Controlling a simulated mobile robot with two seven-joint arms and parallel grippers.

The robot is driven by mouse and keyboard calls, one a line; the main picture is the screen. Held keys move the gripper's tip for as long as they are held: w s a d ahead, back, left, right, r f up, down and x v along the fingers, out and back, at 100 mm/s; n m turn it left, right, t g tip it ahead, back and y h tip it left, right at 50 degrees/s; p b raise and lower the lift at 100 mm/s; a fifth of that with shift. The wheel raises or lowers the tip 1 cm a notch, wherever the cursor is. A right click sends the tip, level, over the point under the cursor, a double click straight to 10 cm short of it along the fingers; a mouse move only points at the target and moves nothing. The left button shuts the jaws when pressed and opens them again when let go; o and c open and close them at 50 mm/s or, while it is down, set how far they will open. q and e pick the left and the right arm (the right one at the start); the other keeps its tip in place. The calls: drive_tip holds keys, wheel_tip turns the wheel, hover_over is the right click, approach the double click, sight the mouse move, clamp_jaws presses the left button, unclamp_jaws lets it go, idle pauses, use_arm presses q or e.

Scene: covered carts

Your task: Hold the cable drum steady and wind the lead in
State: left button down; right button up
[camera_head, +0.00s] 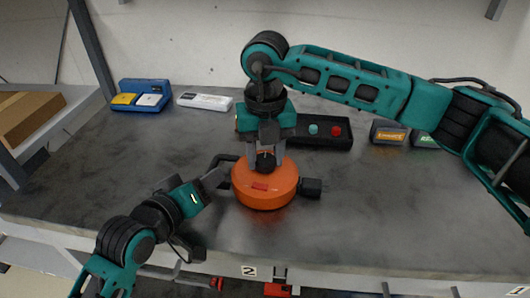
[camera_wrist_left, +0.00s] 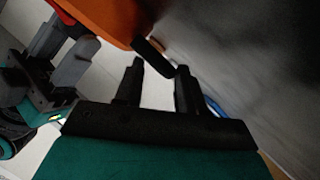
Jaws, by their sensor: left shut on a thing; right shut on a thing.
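The orange cable drum (camera_head: 265,196) lies flat near the front middle of the grey cart top, with a red label on it. My right gripper (camera_head: 265,160) comes down from above and is shut on the dark knob (camera_head: 265,163) on top of the drum. My left gripper (camera_head: 219,174) is shut on the black handle (camera_head: 224,158) at the drum's left side. In the left wrist view the handle (camera_wrist_left: 153,57) shows by the fingertips, below the orange drum (camera_wrist_left: 100,18). A black block (camera_head: 312,188) sits at the drum's right side. I cannot make out a length of lead.
A blue tray with yellow and white pads (camera_head: 140,96), a white bar (camera_head: 205,102), a black button box (camera_head: 328,143) and a small orange-labelled box (camera_head: 388,132) stand along the back. A cardboard box (camera_head: 25,117) is far left. The top right of the drum is clear.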

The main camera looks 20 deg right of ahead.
sight(265, 159)
use_arm(q)
drive_tip(key=shift+s+f, duration=0.1)
drive_tip(key=shift+f, duration=0.35)
use_arm(e)
drive_tip(key=shift+r+m, duration=0.1)
drive_tip(key=shift+m, duration=0.5)
drive_tip(key=o, duration=1.1)
wheel_tip(265, 159, up, 12)
drive_tip(key=shift+s+f, duration=0.1)
use_arm(q)
drive_tip(key=c, duration=0.9)
unclamp_jaws()
drive_tip(key=o, duration=0.3)
drive_tip(key=shift+r, duration=0.15)
